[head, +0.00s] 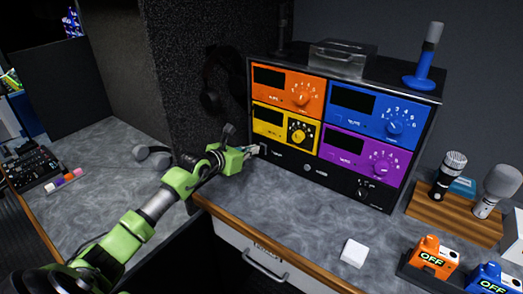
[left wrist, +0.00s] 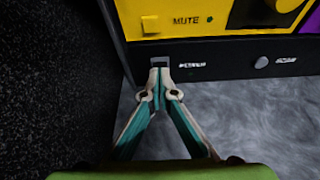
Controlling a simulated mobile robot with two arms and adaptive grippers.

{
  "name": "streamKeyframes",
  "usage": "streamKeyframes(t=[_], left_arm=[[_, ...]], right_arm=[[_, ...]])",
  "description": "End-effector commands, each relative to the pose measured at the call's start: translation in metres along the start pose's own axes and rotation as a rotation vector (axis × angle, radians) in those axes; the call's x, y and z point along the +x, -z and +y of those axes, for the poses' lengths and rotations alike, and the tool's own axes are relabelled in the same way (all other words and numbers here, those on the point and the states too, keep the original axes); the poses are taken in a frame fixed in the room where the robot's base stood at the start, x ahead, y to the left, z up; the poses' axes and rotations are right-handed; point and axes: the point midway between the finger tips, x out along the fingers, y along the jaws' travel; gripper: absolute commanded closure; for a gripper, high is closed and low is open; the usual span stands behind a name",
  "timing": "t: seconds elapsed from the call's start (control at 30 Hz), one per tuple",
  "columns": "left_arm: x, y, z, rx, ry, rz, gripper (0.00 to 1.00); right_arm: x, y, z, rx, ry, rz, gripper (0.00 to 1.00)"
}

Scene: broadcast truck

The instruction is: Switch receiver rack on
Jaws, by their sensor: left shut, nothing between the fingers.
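The receiver rack (head: 335,130) is a black cabinet with orange, blue, yellow and purple modules, standing on the grey counter. Its black bottom strip carries a small switch at the left end, labelled in blurred letters; the power switch (left wrist: 160,61) shows in the left wrist view right at my fingertips. My left gripper (head: 256,150) is shut and empty, with its tips at the lower left corner of the rack, just below or touching the switch. In the left wrist view the left gripper (left wrist: 159,75) partly covers the switch, so its position is unclear. My right gripper is not in view.
A round knob (left wrist: 261,62) sits further right on the strip. A white block (head: 354,253) lies on the counter. A wooden stand (head: 455,218) with microphones and orange (head: 433,258) and blue (head: 492,280) OFF boxes stand at right. Headphones (head: 215,80) hang at the left wall.

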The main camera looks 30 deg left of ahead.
Motion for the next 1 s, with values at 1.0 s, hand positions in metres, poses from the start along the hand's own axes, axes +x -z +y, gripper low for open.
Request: streamKeyframes(t=[1.0], left_arm=[[0.016, 0.000, -0.001, 0.000, 0.001, 0.000, 1.00]], right_arm=[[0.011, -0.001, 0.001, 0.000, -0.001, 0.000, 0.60]])
